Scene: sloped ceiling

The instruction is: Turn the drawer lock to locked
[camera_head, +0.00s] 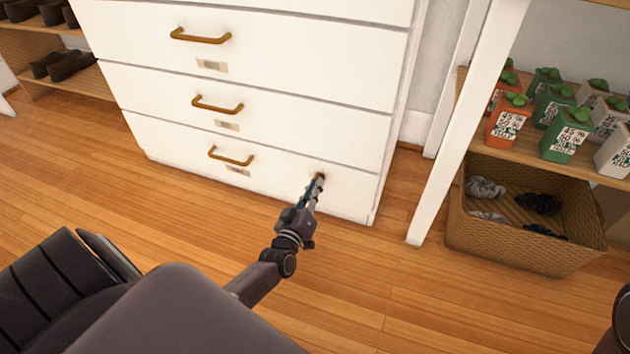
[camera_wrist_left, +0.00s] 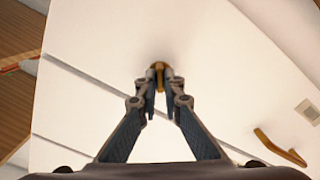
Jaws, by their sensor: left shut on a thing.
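The white chest of drawers (camera_head: 300,150) stands ahead, with brass handles on its drawers. A small brass drawer lock (camera_wrist_left: 158,66) is on the bottom drawer's front, right of the handle (camera_head: 231,156). My left gripper (camera_head: 319,180) reaches the lock at the right part of that drawer. In the left wrist view, my left gripper (camera_wrist_left: 160,76) has its fingertips on either side of the lock, shut on it. The fingertips partly cover the lock, and I cannot tell which way it is turned. My right gripper is not in view.
A white shelf at the right holds several orange, green and white cartons (camera_head: 566,134). Below it stands a wicker basket (camera_head: 520,247) with dark and grey cloth items. Shoes (camera_head: 62,64) sit on a shelf at the far left. The wooden floor (camera_head: 390,265) before the chest is clear.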

